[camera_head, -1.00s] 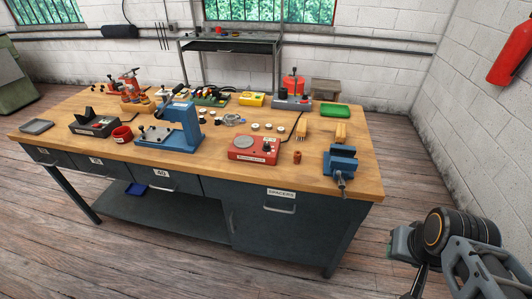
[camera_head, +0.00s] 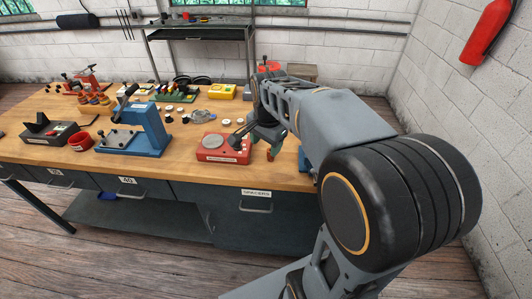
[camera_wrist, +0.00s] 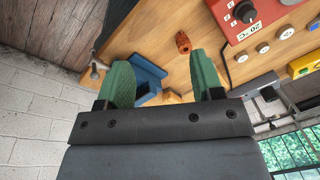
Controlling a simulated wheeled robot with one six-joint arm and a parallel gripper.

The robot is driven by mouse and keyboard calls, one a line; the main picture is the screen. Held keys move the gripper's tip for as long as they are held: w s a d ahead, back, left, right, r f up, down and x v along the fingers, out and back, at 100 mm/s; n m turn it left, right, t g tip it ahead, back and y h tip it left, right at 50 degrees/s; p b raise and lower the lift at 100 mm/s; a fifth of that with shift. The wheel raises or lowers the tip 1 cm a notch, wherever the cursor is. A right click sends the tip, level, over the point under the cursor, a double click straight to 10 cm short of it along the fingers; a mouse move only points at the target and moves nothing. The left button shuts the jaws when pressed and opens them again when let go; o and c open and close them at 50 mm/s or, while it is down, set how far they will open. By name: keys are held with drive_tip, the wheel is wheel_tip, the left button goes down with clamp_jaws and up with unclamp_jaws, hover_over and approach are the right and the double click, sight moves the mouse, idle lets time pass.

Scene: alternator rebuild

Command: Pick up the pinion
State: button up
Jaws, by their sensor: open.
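A small orange-brown part (camera_wrist: 183,42), which looks like the pinion, stands on the wooden bench in the wrist view. It lies beyond the fingertips and nearer the right finger, apart from both. My gripper (camera_wrist: 161,62) is open, its two green fingers wide apart with nothing held between them. In the head view my gripper (camera_head: 272,147) is over the bench's front right part, just right of the red device.
A blue vise (camera_wrist: 147,78) shows behind and between the fingers. The red device (camera_head: 221,147) with a dial is close by on the left in the head view. A blue press (camera_head: 146,132) stands farther left. Small round parts (camera_wrist: 286,32) lie near the red device.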

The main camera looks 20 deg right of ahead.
drive_tip(key=w+d+f+m+g, duration=0.2)
drive_tip(key=w+d+m, duration=0.3)
drive_tip(key=w+m, duration=0.55)
drive_tip(key=shift+m, duration=0.55)
drive_tip(key=f, duration=0.5)
drive_tip(key=d+f, duration=0.1)
drive_tip(key=f, duration=0.2)
drive_tip(key=shift+s, duration=0.2)
drive_tip(key=shift+s+f+p, duration=0.2)
drive_tip(key=shift+f+p, duration=0.4)
drive_tip(key=shift+f, duration=2.35)
drive_tip(key=c, duration=1.1)
